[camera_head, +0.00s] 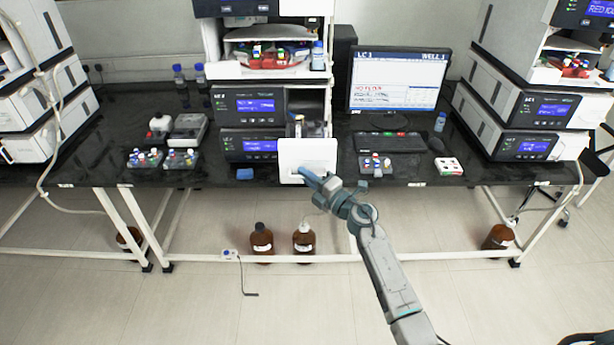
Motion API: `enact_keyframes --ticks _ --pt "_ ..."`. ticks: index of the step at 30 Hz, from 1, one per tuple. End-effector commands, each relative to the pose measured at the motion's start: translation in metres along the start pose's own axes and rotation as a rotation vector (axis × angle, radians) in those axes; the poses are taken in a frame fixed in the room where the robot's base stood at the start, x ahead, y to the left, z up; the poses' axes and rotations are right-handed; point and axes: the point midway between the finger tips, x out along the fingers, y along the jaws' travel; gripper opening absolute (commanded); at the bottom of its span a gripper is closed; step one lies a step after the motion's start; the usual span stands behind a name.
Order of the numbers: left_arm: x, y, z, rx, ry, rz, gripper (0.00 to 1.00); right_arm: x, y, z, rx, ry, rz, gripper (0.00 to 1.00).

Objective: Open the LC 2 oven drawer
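The middle instrument stack (262,105) stands at the back of the bench, with two blue displays; its small label seems to read LC 2. At its lower right, a white drawer front (318,151) stands forward of the stack, near the bench's front edge. Behind it, an open space with a dark interior and metal parts (311,128) shows, so the drawer looks pulled out. My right gripper (303,173) is at the lower left part of the white front, where a handle would be hidden by it. Whether its fingers are shut cannot be seen. My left gripper is not in view.
A monitor (398,80), keyboard (390,142) and vial tray (375,165) stand right of the drawer. Brown bottles (262,243) stand on the floor below. Another stack (530,105) is at right.

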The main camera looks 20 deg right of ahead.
Motion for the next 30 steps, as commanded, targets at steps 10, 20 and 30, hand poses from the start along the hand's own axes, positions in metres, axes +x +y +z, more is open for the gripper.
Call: enact_keyframes --ticks 10,20,30 --pt "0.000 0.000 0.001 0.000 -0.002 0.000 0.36 0.000 0.000 0.000 0.000 0.000 0.000 0.17" --pt "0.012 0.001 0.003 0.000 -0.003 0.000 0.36 -0.044 -0.004 0.000 -0.004 0.000 -0.003 0.17" --pt "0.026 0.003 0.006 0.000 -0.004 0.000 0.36 -0.100 -0.002 0.000 -0.002 0.000 0.000 0.17"
